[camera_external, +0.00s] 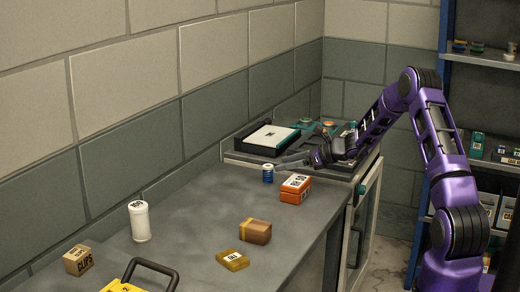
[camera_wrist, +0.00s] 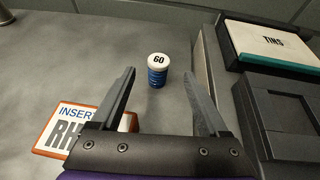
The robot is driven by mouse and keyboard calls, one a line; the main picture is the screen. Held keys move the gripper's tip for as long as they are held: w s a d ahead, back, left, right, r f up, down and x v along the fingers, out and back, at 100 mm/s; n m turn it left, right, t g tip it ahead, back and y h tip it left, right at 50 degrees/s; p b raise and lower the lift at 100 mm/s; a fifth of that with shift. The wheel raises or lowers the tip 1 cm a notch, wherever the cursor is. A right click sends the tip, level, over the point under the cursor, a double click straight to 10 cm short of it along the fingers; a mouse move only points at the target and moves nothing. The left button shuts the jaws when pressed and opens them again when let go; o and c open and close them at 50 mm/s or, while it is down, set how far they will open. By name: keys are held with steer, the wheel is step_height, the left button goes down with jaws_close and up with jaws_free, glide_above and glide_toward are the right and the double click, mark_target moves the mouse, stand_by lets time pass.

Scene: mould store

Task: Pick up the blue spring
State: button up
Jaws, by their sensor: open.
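The blue spring (camera_external: 268,174) is a small blue coil with a white top, standing upright on the grey bench near the wall. In the wrist view the blue spring (camera_wrist: 157,76) shows its white cap marked "60". My gripper (camera_external: 282,164) reaches in from the right, close to the spring. In the wrist view my gripper (camera_wrist: 160,84) is open, its two fingers apart with the spring in the gap between them, near the tips. Neither finger appears to touch the spring.
An orange and white insert box (camera_external: 295,189) stands close by, partly behind the left finger in the wrist view.

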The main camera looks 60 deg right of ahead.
mark_target(272, 167)
steer(key=shift+x, duration=3.5)
jaws_close()
